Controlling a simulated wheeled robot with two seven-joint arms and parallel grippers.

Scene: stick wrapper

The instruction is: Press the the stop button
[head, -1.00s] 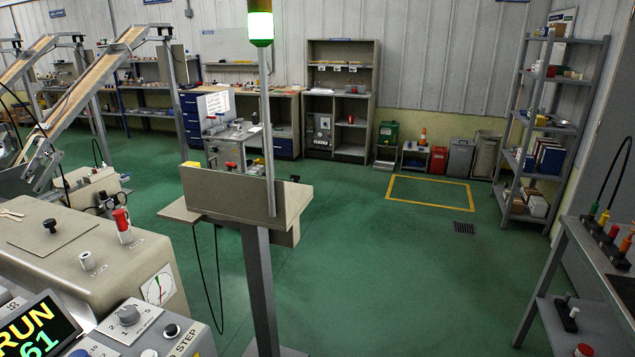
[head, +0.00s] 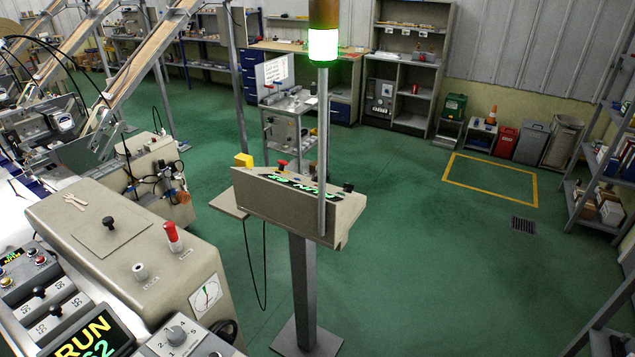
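No button in the head view carries a readable stop label. A grey pedestal console (head: 283,205) stands mid-picture. A red button (head: 282,166) and a yellow block (head: 243,160) show at its top edge, with green lit lettering on its panel partly hidden by the rim. On the beige machine at the left is a red-topped upright knob (head: 173,238). More small red and yellow buttons sit on a control panel (head: 30,260) at the left edge. Neither of my grippers is in view.
A display (head: 92,340) reads RUN 62. A signal lamp (head: 323,45) glows green on a pole by the console. Conveyors (head: 145,50) slope down at the left. Green floor (head: 420,270) is open right of the pedestal. Shelves (head: 610,170) stand at the right.

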